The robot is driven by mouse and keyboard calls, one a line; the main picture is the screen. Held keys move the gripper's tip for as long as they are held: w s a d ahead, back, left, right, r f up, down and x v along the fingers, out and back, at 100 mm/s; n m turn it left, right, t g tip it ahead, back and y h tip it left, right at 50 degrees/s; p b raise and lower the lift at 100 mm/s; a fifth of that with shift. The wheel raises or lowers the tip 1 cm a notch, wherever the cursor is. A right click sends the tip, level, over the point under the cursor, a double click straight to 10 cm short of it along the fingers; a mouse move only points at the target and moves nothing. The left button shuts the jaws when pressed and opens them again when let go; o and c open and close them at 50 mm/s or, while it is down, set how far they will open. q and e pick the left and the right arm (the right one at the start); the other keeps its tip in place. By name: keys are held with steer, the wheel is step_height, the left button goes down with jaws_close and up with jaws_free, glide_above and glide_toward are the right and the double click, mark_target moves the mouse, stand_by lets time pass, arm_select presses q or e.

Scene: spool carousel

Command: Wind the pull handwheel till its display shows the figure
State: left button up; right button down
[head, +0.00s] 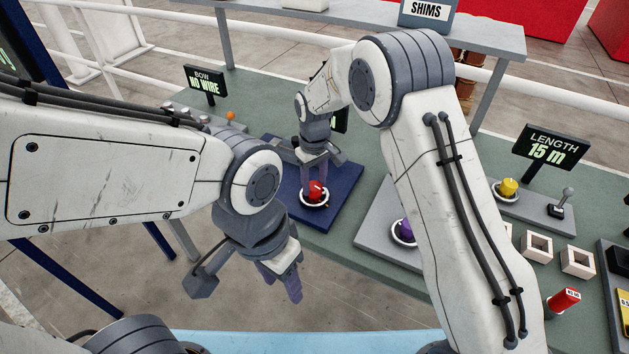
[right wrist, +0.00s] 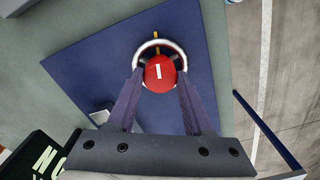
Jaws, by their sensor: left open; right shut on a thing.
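A red handwheel knob (head: 316,190) with a white mark stands in a white ring on a dark blue plate (head: 345,195). It also shows in the right wrist view (right wrist: 160,74). My right gripper (head: 314,177) is shut on this knob, one purple finger on each side. A dark display (head: 341,121) behind the plate is mostly hidden by my right arm. In the right wrist view, a display (right wrist: 42,160) at lower left shows part of a green text starting "NO". My left gripper (head: 280,284) is open and empty, in front of the bench and lower than the plate.
A sign (head: 206,80) reads "BOW NO WIRE". A display (head: 550,147) reads "LENGTH 15 m", near a yellow knob (head: 508,187) and a lever (head: 563,199). A purple knob (head: 405,230) is partly behind my right arm. White square blocks (head: 536,245) and a red cylinder (head: 563,301) stand at right.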

steer(key=m, duration=0.4)
steer(key=shift+r+m, duration=0.1)
steer(key=shift+m, duration=0.2)
steer(key=m, duration=0.5)
steer(key=shift+p, duration=0.3)
steer(key=m, duration=0.5)
steer(key=shift+m, duration=2.2)
steer(key=shift+c, duration=1.5)
jaws_free()
